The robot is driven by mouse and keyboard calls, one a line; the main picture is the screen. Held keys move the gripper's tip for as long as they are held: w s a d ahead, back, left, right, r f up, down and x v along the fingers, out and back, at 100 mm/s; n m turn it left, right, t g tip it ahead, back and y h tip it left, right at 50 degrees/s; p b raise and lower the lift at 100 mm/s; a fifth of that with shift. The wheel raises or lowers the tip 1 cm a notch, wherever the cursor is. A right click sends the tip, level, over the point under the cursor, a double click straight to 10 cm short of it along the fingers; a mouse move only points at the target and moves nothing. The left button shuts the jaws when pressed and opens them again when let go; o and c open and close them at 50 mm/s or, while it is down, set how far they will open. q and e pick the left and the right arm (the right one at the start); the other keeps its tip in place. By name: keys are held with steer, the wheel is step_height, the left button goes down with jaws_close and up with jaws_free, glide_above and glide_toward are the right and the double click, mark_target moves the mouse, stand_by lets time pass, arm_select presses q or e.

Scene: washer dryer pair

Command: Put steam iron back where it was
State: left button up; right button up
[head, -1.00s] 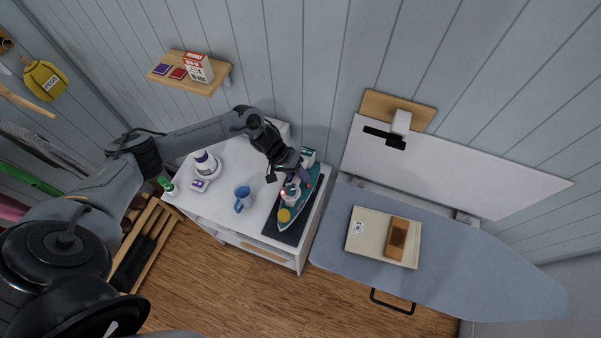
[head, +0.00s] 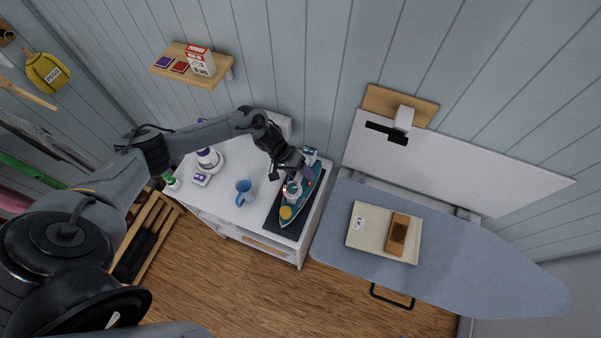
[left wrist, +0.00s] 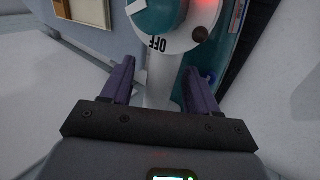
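The teal and white steam iron (head: 289,212) lies on a dark mat (head: 272,222) at the right end of the white cabinet top. Its yellow part points to the front. In the left wrist view its white dial (left wrist: 180,38), marked OFF, and a red glow show close up. My left gripper (head: 297,176) is at the back half of the iron. In the left wrist view, the gripper's purple fingers (left wrist: 160,88) are spread on both sides of a white part of the iron, with a gap visible at the left finger. My right gripper is not in view.
A blue mug (head: 243,192) and a white and purple item (head: 207,160) stand left of the iron. The ironing board (head: 460,265) is to the right, bearing a tray (head: 373,246) with a brown block (head: 397,235). A wall shelf (head: 205,78) hangs behind.

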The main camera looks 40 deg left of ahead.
arm_select(q)
steer(key=shift+r, duration=0.25)
steer(key=v, duration=1.1)
steer(key=s+d+m+t+y, duration=0.2)
steer(key=d+m+t, duration=0.4)
steer(key=d, duration=1.5)
steer(key=s+a+r+g+y, duration=0.2)
steer(key=s+a, duration=0.1)
steer(key=s, duration=0.5)
steer(key=s+a+r+g+y, duration=0.2)
steer(key=s+a, duration=0.2)
steer(key=s, duration=0.4)
steer(key=shift+s+r+g, duration=0.2)
steer(key=shift+s+g, duration=0.1)
steer(key=shift+r, duration=0.1)
